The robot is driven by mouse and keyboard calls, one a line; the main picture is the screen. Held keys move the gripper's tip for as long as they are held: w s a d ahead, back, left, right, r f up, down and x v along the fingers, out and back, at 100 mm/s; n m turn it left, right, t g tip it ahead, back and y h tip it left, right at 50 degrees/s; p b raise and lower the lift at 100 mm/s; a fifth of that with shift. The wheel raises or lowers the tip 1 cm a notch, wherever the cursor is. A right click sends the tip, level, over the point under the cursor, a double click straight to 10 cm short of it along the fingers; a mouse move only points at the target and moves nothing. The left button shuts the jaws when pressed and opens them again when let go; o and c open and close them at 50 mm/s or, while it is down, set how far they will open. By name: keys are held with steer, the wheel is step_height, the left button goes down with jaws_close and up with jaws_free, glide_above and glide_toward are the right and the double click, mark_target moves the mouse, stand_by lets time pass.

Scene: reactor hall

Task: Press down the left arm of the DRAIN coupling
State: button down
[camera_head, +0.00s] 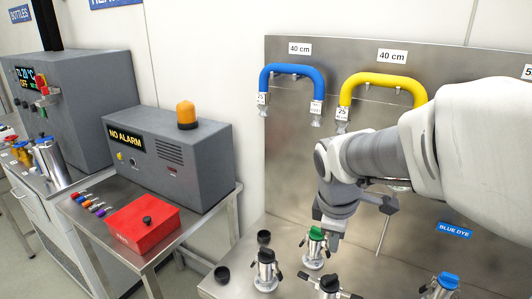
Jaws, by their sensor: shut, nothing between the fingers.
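Several metal couplings with coloured caps stand on the steel bench. One has a green cap (315,234), one at left has a black cap (266,256), one at the front has a black cap (329,283), and one at right has a blue cap (447,281). No DRAIN label is readable, so I cannot tell which is the DRAIN coupling. My gripper (333,238) is shut and empty, pointing down just right of the green cap. I cannot tell whether it touches that coupling. The front coupling is cut off by the lower picture edge.
Blue (292,70) and yellow (385,80) hoses hang on the steel back panel (290,150). A BLUE DYE label (454,230) is on it. A grey alarm box (170,155) and red box (143,224) occupy the side table.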

steer(key=w+f+n+g+p, duration=0.2)
steer(key=w+f+n, duration=0.4)
steer(key=w+n, duration=0.15)
steer(key=n+y+p, duration=0.1)
steer(key=n+y, duration=0.1)
steer(key=n, duration=0.7)
glide_above(304, 275)
steer(key=shift+g, duration=0.4)
step_height(304, 275, down, 11)
steer(key=shift+s+r, duration=0.1)
steer(key=shift+f+b, duration=4.35)
steer(key=shift+f, duration=0.5)
steer(key=shift+s+d+f, duration=0.1)
steer(key=shift+d+f, duration=0.1)
steer(key=shift+f, duration=0.25)
steer(key=shift+s+d+f, duration=0.1)
steer(key=shift+d+f, duration=0.05)
steer(key=shift+f, duration=0.3)
steer(key=shift+w+a+r+p, duration=0.35)
steer(key=shift+a+r+p, duration=0.2)
steer(key=shift+r, duration=0.1)
step_height(304, 275, up, 6)
steer(key=p, duration=0.5)
steer(key=shift+f, duration=0.1)
